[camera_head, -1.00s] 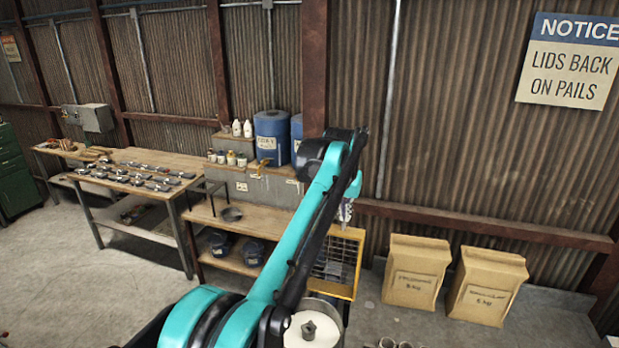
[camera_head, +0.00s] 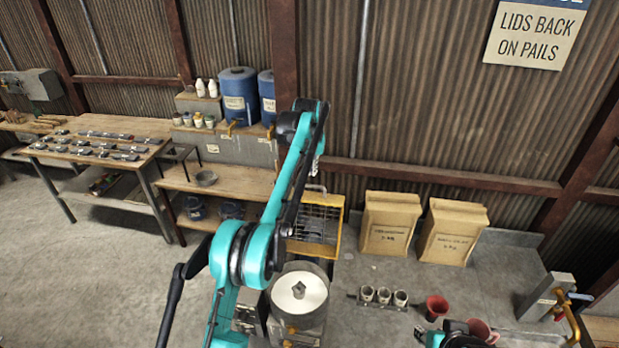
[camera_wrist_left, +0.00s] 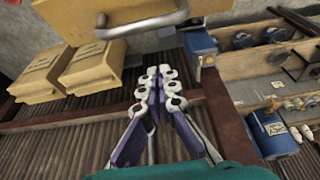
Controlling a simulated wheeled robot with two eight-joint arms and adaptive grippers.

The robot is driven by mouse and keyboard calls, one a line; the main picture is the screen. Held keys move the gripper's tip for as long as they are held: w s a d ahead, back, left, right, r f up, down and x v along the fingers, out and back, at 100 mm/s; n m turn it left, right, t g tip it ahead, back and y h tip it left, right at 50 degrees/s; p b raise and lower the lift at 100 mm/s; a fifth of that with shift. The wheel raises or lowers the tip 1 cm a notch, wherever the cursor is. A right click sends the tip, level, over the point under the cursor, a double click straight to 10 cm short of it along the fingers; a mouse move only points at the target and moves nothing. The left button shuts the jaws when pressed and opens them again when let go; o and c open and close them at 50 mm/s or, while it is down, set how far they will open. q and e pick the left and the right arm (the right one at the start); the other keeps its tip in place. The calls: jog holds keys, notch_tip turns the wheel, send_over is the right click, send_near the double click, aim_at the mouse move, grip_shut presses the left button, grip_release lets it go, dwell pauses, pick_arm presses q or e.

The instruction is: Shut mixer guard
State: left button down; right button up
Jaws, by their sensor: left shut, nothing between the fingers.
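The mixer guard (camera_head: 339,235) is a yellow frame with a dark wire grid. It stands raised at the back of the mixer drum (camera_head: 300,318), whose round top shows white contents and a grey centre piece. My left gripper (camera_head: 317,163) is above the guard's top edge, partly hidden behind my teal arm. In the left wrist view, the same gripper (camera_wrist_left: 160,75) is shut and empty. There, the guard's grey handle (camera_wrist_left: 143,26) lies beyond the fingertips, apart from them. My right gripper is not visible; only a teal and black part of mine shows at the bottom right.
Two paper bags (camera_head: 389,224) stand right of the guard. Cups in a rack (camera_head: 383,297), a red cup (camera_head: 436,307) and a grey post with yellow pipe (camera_head: 545,297) are further right. A wooden bench (camera_head: 240,183) with blue drums is behind left.

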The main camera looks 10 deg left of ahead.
aim_at(310, 193)
pick_arm(q)
jog(key=s, duration=0.2)
jog(key=s+f, duration=0.1)
jog(key=shift+s+d+p, duration=0.1)
jog(key=shift+s+p, duration=0.25)
jog(key=shift+p, duration=0.05)
jog(key=shift+f, duration=0.15)
jog(key=shift+w, duration=0.1)
